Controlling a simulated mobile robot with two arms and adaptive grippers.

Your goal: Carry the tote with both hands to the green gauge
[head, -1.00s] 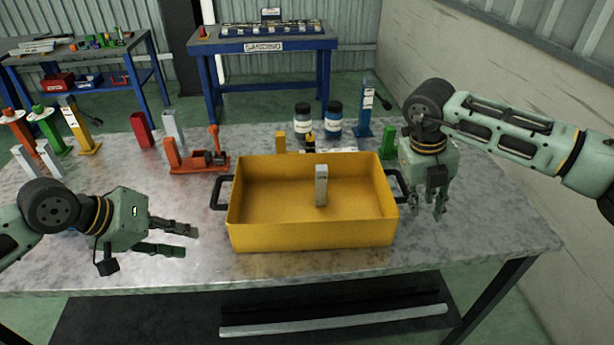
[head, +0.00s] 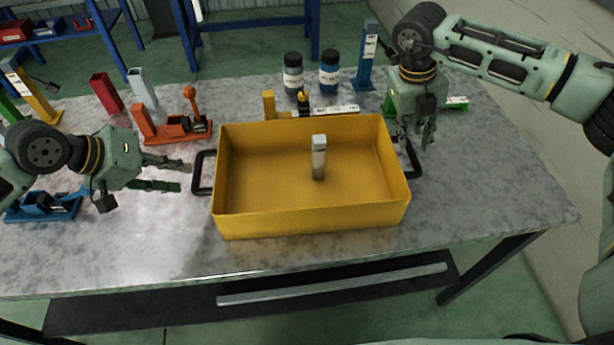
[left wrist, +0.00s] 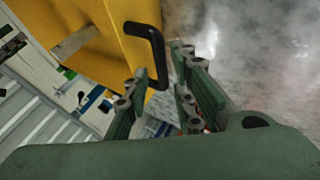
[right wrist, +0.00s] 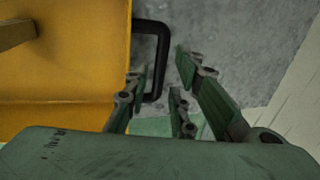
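The yellow tote (head: 312,222) sits on the metal table with a small grey block (head: 319,158) standing inside. It has a black left handle (head: 197,174) and a black right handle (head: 415,160). My left gripper (head: 186,175) is open and empty, its fingertips just left of the left handle, which also shows in the left wrist view (left wrist: 158,50). My right gripper (head: 416,138) is open at the right handle; in the right wrist view its fingers (right wrist: 163,72) appear on either side of the handle's bar (right wrist: 164,60). The green gauge (head: 457,102) stands behind my right gripper, partly hidden.
Behind the tote are a yellow gauge (head: 269,104), two dark jars (head: 293,75) and a blue gauge (head: 367,60). An orange gauge (head: 172,128) stands behind the left handle. A blue gauge (head: 45,207) lies left. Table right of the tote is clear.

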